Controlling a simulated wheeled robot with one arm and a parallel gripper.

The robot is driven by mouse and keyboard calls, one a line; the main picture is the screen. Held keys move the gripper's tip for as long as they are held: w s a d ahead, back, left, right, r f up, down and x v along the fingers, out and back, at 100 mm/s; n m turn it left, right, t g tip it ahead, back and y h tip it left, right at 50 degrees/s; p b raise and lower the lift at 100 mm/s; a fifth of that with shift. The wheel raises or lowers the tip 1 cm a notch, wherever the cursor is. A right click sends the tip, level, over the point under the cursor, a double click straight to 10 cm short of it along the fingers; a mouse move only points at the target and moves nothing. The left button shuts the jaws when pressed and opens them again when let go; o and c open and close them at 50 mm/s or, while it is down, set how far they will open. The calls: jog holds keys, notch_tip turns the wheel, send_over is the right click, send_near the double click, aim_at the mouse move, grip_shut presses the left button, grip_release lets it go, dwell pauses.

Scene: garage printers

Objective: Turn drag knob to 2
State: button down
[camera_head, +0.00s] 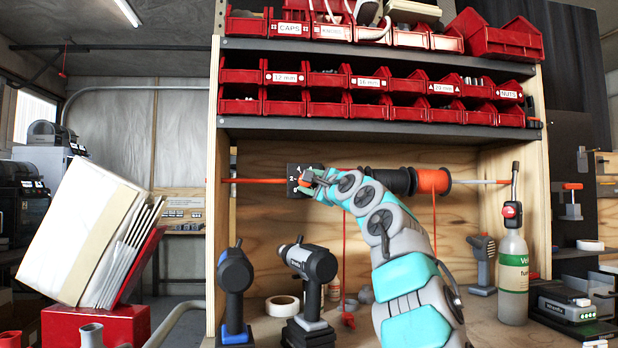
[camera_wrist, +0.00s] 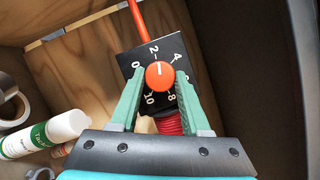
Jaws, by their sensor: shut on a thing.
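The drag knob (camera_wrist: 160,76) is round and orange-red, on a black dial plate (camera_wrist: 129,62) with white numbers. The 2 is at the top, 0 at the left, 4 at the upper right, 8 and 10 lower down. A white line on the knob points up, close to the 2. My gripper (camera_wrist: 160,80) has a green finger on either side of the knob and is shut on it. In the head view, the dial plate (camera_head: 292,172) is on the spool rod, and my gripper (camera_head: 309,183) reaches it from the right, hiding most of the knob.
A black spool (camera_head: 394,181) and an orange spool (camera_head: 432,181) hang on the rod to the right. Power drills (camera_head: 310,265) stand on the bench below. Shelves of red bins (camera_head: 327,109) hang above.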

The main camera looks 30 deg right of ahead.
jog(key=shift+a+n, duration=0.1)
jog(key=shift+n, duration=0.5)
jog(key=shift+c, duration=1.9)
grip_release()
jog(key=s+f+b, duration=0.1)
jog(key=s+b, duration=0.5)
jog(key=s, duration=0.1)
jog(key=shift+s+a, duration=0.25)
jog(key=shift+s, duration=0.1)
jog(key=shift+a+r, duration=0.1)
